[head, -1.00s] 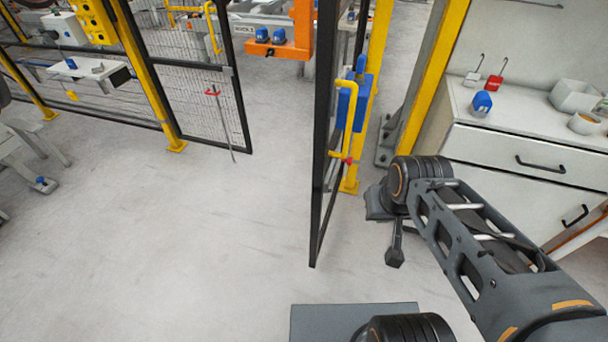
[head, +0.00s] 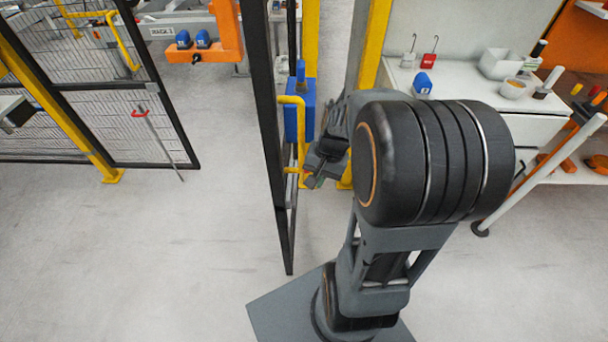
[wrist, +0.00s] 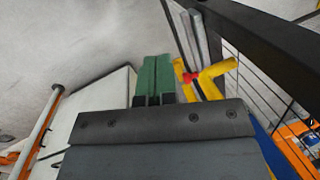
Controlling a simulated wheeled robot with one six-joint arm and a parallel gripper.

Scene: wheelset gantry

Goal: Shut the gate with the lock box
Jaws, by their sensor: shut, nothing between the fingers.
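The gate with the lock box (head: 272,130) is a black-framed leaf standing edge-on and swung open in the head view. Its blue lock box (head: 305,120) sits beside a yellow post, with a yellow handle (head: 298,101) in front. My gripper (head: 310,180) is at the right of the gate, low by the handle's lower end. In the wrist view my green fingers (wrist: 154,78) are shut together and empty. The yellow handle with a red part (wrist: 208,78) is just right of them, and the dark gate frame (wrist: 262,45) is beyond. Contact cannot be told.
A mesh panel (head: 125,110) with a red-handled rod (head: 140,113) stands at the left, across an open gap of clear floor. A white cabinet (head: 510,120) is close on the right. An orange fixture (head: 215,45) with blue parts is behind the gap.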

